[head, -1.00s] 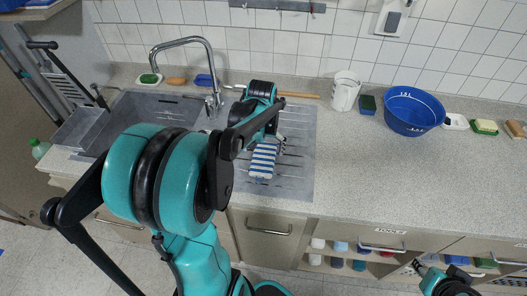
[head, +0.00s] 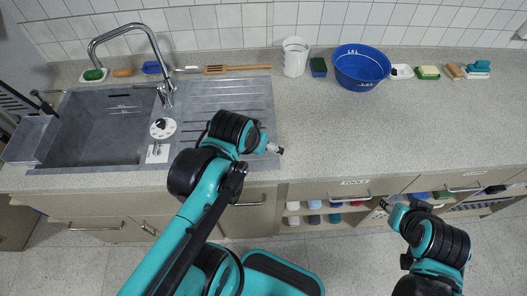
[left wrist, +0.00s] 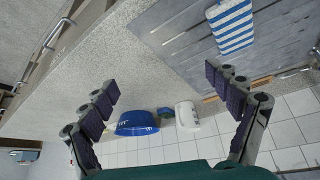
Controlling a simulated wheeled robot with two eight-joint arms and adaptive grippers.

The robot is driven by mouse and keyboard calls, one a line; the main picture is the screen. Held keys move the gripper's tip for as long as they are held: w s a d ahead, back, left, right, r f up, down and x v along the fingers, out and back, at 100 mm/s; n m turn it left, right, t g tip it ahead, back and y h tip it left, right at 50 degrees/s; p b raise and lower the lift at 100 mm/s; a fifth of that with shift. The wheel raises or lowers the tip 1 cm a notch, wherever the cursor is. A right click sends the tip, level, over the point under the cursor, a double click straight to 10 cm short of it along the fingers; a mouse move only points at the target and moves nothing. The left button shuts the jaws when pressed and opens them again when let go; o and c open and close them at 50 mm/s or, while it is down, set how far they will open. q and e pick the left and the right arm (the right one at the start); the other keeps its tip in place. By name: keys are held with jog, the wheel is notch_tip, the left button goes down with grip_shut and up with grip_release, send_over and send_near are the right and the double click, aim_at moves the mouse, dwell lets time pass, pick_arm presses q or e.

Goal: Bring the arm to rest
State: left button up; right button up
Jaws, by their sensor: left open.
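My left arm comes in from the lower left of the head view. Its gripper (head: 274,149) is over the front part of the ribbed drainboard, right of the sink. In the left wrist view the left gripper (left wrist: 163,84) has its dark-padded fingers spread wide with nothing between them. A blue-and-white striped item (left wrist: 232,24) lies on the drainboard beyond those fingers, apart from them; my left arm seems to hide it in the head view. My right gripper (head: 388,204) is at the lower right, in front of the cabinet; its jaws are too small to read.
The sink (head: 100,125) and its tap (head: 125,40) are at the left. The right worktop (head: 390,130) is clear. Drawer handles (head: 350,198) stick out in front.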

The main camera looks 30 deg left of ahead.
pick_arm(q)
jog(key=d, duration=0.1)
jog(key=s+d+f+m+t, duration=0.1)
jog(key=shift+s+d+h, duration=0.3)
jog(key=shift+d, duration=0.05)
jog(key=shift+f+b, duration=1.15)
jog(key=shift+f, duration=0.05)
